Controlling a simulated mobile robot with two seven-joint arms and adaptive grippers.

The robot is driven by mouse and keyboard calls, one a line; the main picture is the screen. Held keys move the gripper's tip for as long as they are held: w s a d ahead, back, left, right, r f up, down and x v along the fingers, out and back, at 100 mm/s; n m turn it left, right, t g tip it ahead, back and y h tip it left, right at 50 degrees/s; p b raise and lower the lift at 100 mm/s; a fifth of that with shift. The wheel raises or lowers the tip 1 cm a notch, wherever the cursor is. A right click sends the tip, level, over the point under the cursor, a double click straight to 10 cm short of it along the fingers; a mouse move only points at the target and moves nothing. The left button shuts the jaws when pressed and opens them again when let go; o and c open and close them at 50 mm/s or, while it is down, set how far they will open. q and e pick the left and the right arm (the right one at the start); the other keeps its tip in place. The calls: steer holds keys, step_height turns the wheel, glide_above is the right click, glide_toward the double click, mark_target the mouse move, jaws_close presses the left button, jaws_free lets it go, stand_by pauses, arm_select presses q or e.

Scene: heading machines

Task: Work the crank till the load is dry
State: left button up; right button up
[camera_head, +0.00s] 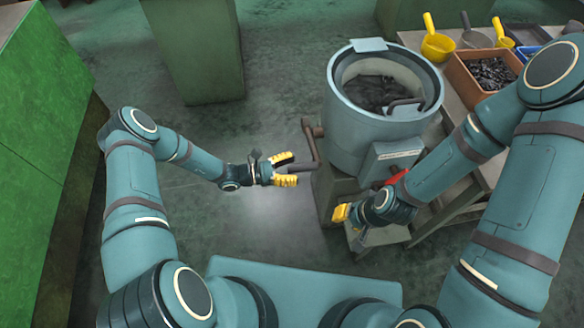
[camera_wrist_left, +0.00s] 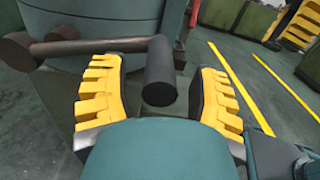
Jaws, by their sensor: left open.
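The crank (camera_head: 311,146) is a brown bent arm on the left side of a round grey-blue drum machine (camera_head: 352,146). Dark load (camera_head: 375,91) lies inside the open drum. My left gripper (camera_head: 290,171) is open at the crank's lower end. In the left wrist view, the crank's dark cylindrical handle (camera_wrist_left: 160,72) stands between the two yellow fingers of my left gripper (camera_wrist_left: 158,95), with gaps on both sides. My right gripper (camera_head: 341,213) is in front of the machine, below its front box, with yellow fingertips. Its opening is hard to make out.
A bench at the right holds a brown bin (camera_head: 488,76) of dark parts and yellow scoops (camera_head: 436,44). Green cabinets (camera_head: 38,110) stand at the left, and a green block (camera_head: 200,50) at the back. The floor left of the machine is clear.

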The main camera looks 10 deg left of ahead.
arm_select(q)
jaws_close()
steer(key=shift+r, duration=0.1)
